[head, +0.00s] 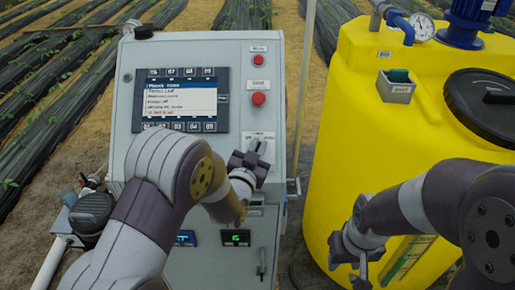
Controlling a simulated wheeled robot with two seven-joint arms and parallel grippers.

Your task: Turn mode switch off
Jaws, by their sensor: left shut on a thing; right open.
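The grey control cabinet (270,58) stands in the middle of the head view, with a screen (181,100) and two red buttons at its upper right. My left gripper (257,156) reaches to the panel below these buttons, at a pale labelled plate. It is shut on what appears to be the mode switch. The gripper covers the switch, so its position cannot be read. My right gripper (352,262) is open and empty, apart from the cabinet, in front of the yellow tank (365,140).
The yellow tank carries a black lid (485,105), a small grey holder (396,88), a gauge (421,27) and a blue motor (468,22). A thin upright pipe (304,80) stands between cabinet and tank. Lower displays (236,238) and a door handle (262,262) are on the cabinet.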

